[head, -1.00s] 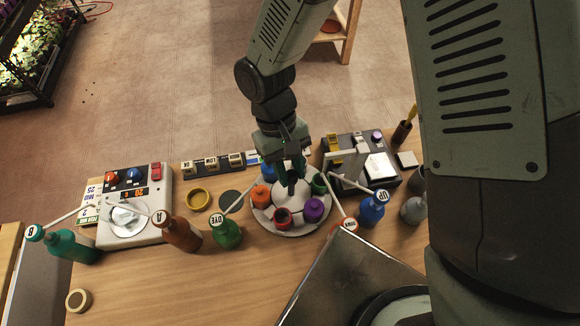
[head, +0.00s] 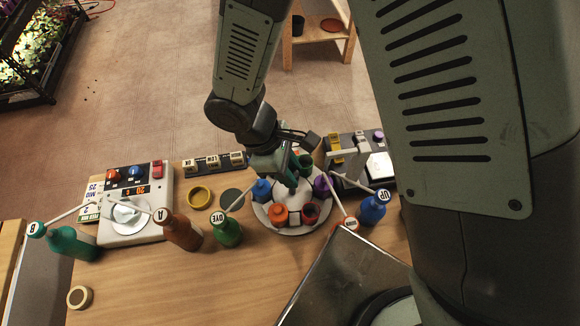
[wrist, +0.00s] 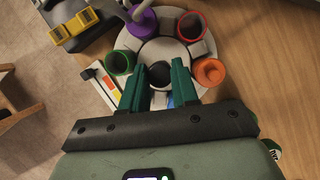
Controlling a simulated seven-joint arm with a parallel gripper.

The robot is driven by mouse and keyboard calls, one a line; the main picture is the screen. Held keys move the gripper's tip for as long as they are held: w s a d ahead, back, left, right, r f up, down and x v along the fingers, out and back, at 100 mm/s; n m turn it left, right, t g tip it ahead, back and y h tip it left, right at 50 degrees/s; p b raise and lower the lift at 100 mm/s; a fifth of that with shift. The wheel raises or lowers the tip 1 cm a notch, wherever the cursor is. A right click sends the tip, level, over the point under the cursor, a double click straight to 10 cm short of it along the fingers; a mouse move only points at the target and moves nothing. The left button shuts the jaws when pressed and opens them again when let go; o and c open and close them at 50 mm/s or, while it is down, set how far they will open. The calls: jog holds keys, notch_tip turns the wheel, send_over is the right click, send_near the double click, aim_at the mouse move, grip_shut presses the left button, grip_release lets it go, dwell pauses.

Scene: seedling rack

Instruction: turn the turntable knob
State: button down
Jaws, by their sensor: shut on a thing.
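The turntable (head: 290,232) is a round pale disc on the wooden table, and it also shows in the wrist view (wrist: 160,50). Around its middle stand a blue pot (head: 262,190), an orange pot (head: 278,215), a red pot (head: 311,212), a purple pot (head: 322,186) and a green pot (head: 305,162). The dark knob (wrist: 160,77) is at the turntable's centre. My gripper (wrist: 158,82) points down over the centre, its green fingers shut on the knob from both sides. In the head view my gripper (head: 291,184) hides most of the knob.
A white control box (head: 130,227) is at the left and a dark device (head: 345,160) at the right. A metal tray (head: 345,280) lies in front.

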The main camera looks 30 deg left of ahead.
jog(key=n+t+y, duration=0.1)
jog(key=n, duration=0.5)
jog(key=shift+s+d+n+t+y, duration=0.1)
jog(key=shift+s+n+t+y, duration=0.05)
jog(key=shift+n+t+y, duration=0.2)
jog(key=n+y, duration=0.1)
jog(key=n, duration=0.2)
jog(key=n+t+y, duration=0.1)
jog(key=n, duration=0.2)
jog(key=shift+d+y, duration=0.15)
jog(key=shift+y, duration=0.1)
jog(key=shift+n, duration=0.25)
jog(key=c, duration=0.9)
grip_release()
jog(key=shift+o, duration=0.2)
jog(key=v, duration=1)
jog(key=shift+s+r, duration=0.2)
jog(key=shift+r, duration=0.2)
